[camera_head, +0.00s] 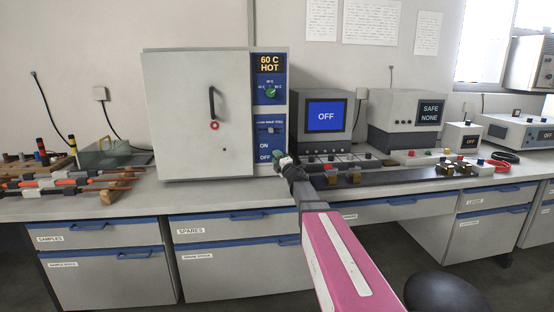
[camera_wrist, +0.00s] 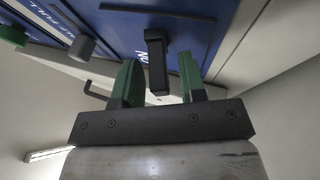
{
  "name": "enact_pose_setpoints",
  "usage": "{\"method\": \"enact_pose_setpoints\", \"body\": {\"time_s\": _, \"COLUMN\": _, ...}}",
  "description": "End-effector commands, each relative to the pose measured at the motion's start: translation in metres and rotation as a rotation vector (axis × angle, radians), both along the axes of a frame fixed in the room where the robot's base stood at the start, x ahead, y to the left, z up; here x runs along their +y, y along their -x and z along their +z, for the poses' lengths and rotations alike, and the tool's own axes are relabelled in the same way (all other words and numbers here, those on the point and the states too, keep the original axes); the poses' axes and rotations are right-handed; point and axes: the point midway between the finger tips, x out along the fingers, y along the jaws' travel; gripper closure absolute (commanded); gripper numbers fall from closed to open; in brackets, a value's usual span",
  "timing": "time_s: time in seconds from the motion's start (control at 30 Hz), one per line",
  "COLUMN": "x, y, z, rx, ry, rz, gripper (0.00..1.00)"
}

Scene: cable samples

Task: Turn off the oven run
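The oven (camera_head: 190,110) is a pale box with a shut door and a blue control panel (camera_head: 283,110) on its right side. Its display (camera_head: 269,63) reads 60 C HOT. ON and OFF labels (camera_head: 264,151) sit low on the panel. My gripper (camera_head: 283,158) is at the panel's lower right and hides the switch beside those labels. In the wrist view a black switch lever (camera_wrist: 157,65) stands between my two green fingers (camera_wrist: 157,82). The fingers are open, with a visible gap on each side of the lever.
A green dial (camera_head: 270,92) and a smaller control (camera_head: 270,128) sit higher on the panel. A monitor reading OFF (camera_head: 326,117) stands right of the oven. Sample racks (camera_head: 60,180) lie at the left of the bench. A dark stool (camera_head: 443,292) stands in front.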

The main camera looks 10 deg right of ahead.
Motion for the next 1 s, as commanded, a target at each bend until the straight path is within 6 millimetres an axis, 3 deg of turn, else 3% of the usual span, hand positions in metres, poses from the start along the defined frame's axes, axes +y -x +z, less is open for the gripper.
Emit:
{"method": "enact_pose_setpoints", "body": {"time_s": 0.03, "x": 0.0, "y": 0.0001, "z": 0.0, "rx": 0.0, "ry": 0.0, "rz": 0.0, "gripper": 0.79}}
{"method": "enact_pose_setpoints", "body": {"time_s": 0.1, "x": -0.0002, "y": 0.0001, "z": -0.0001, "rx": 0.0, "ry": 0.0, "rz": 0.0, "gripper": 1.0}}
{"method": "enact_pose_setpoints", "body": {"time_s": 0.87, "x": -0.0003, "y": -0.0024, "z": -0.0056, "rx": -0.124, "ry": 0.001, "rz": 0.0, "gripper": 1.0}}
{"method": "enact_pose_setpoints", "body": {"time_s": 0.9, "x": -0.0002, "y": -0.0023, "z": -0.0056, "rx": -0.124, "ry": 0.001, "rz": 0.0, "gripper": 0.75}}
{"method": "enact_pose_setpoints", "body": {"time_s": 0.97, "x": -0.0003, "y": -0.0024, "z": -0.0056, "rx": -0.124, "ry": 0.001, "rz": 0.0, "gripper": 0.6}}
{"method": "enact_pose_setpoints", "body": {"time_s": 1.0, "x": -0.0003, "y": -0.0024, "z": -0.0056, "rx": -0.124, "ry": 0.001, "rz": 0.0, "gripper": 0.6}}
